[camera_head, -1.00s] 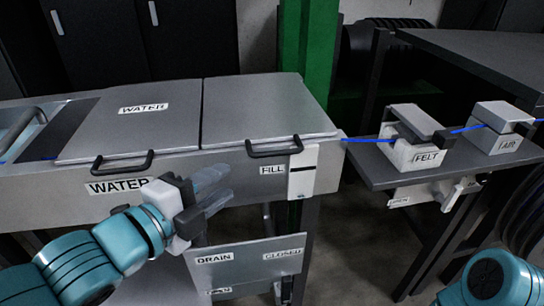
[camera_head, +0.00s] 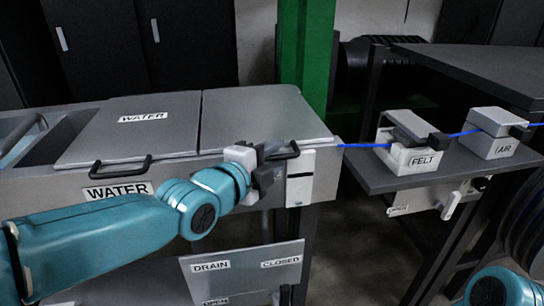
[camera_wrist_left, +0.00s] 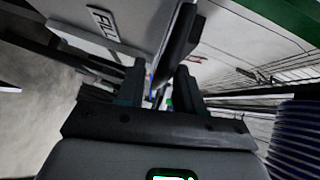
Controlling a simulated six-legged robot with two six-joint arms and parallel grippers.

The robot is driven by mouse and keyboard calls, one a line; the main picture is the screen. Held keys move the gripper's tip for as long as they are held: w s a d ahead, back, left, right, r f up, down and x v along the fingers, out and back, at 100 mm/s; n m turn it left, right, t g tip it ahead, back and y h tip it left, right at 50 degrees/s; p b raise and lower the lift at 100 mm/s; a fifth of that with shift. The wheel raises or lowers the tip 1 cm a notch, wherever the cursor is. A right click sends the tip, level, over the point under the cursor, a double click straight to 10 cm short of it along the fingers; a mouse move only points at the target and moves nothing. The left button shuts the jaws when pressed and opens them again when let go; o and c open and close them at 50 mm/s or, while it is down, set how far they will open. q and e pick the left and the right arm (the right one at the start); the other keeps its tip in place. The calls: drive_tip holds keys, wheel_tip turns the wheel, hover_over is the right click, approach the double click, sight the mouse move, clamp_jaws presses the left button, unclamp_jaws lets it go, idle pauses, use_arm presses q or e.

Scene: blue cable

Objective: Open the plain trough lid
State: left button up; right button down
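The plain trough lid (camera_head: 262,112) is the grey right-hand lid with no label, lying flat and shut on the trough. Its black handle (camera_head: 287,153) sticks out at the front edge. My left gripper (camera_head: 266,172) is in front of the trough, close to the left end of this handle and partly hiding it. In the left wrist view the two fingers (camera_wrist_left: 159,88) are apart, and a dark bar that looks like the handle (camera_wrist_left: 180,38) shows just beyond them. I cannot tell whether they touch. My right gripper is out of view.
The WATER lid (camera_head: 140,128) lies shut to the left. A FILL panel shows in the left wrist view (camera_wrist_left: 105,24). A blue cable (camera_head: 365,146) runs right to the FELT block (camera_head: 412,158) and AIR block (camera_head: 492,146). A DRAIN panel (camera_head: 245,270) is below.

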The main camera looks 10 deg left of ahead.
use_arm(q)
drive_tip(key=shift+w+a+f, duration=0.1)
drive_tip(key=shift+w+f, duration=0.05)
drive_tip(key=shift+w, duration=0.1)
drive_tip(key=shift+c, duration=1)
clamp_jaws()
drive_tip(key=w+a+r+p, duration=0.1)
drive_tip(key=w+r+p, duration=0.2)
drive_tip(key=r+p, duration=0.9)
drive_tip(key=w+a+r+g+p, duration=0.1)
drive_tip(key=w+r+p, duration=0.3)
drive_tip(key=r+p, duration=0.8)
drive_tip(key=shift+w+a+r+n+p, duration=0.15)
drive_tip(key=shift+a+r+n+p, duration=0.2)
drive_tip(key=shift+p, duration=3.6)
drive_tip(key=shift+d+f, duration=0.15)
